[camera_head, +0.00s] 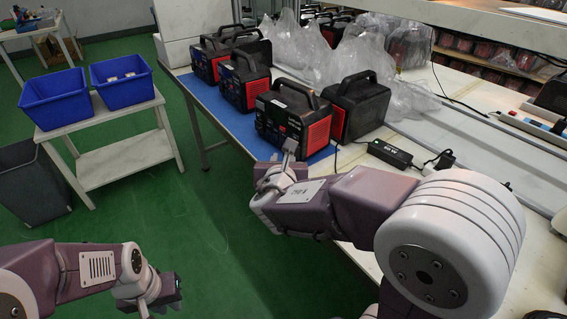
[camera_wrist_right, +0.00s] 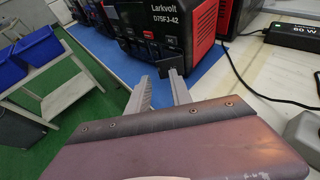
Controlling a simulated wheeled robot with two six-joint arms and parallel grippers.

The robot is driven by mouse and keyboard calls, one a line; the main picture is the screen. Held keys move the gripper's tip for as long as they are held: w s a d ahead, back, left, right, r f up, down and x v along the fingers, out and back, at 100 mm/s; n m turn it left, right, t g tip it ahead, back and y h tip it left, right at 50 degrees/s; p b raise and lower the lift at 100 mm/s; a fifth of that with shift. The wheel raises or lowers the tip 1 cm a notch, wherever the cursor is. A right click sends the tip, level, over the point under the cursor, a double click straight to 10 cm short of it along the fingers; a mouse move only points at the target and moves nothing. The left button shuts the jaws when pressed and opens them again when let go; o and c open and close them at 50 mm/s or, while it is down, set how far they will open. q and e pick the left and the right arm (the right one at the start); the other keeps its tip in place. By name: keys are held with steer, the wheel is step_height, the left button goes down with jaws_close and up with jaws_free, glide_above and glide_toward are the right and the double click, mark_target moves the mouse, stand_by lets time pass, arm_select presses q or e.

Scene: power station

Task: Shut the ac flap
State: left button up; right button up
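The nearest power station (camera_head: 293,117), black with red sides and a top handle, stands on the blue mat with its front facing my right arm. In the right wrist view the power station (camera_wrist_right: 152,22) reads "Larkvolt 075FJ-42". A small dark piece (camera_wrist_right: 170,62) juts out low on its front; it may be the ac flap, but I cannot tell for certain. My right gripper (camera_head: 291,150) is close in front of the lower front. In the wrist view its fingers (camera_wrist_right: 160,90) are apart with nothing seen between them. My left gripper (camera_head: 165,293) hangs low over the green floor, far from the station.
A black power adapter (camera_head: 391,153) with cables lies to the right. Clear plastic bags (camera_head: 365,55) lie behind. Two blue bins (camera_head: 57,97) stand on a side table at left.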

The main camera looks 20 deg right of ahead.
steer(key=shift+x, duration=0.95)
jaws_close()
stand_by(0.7)
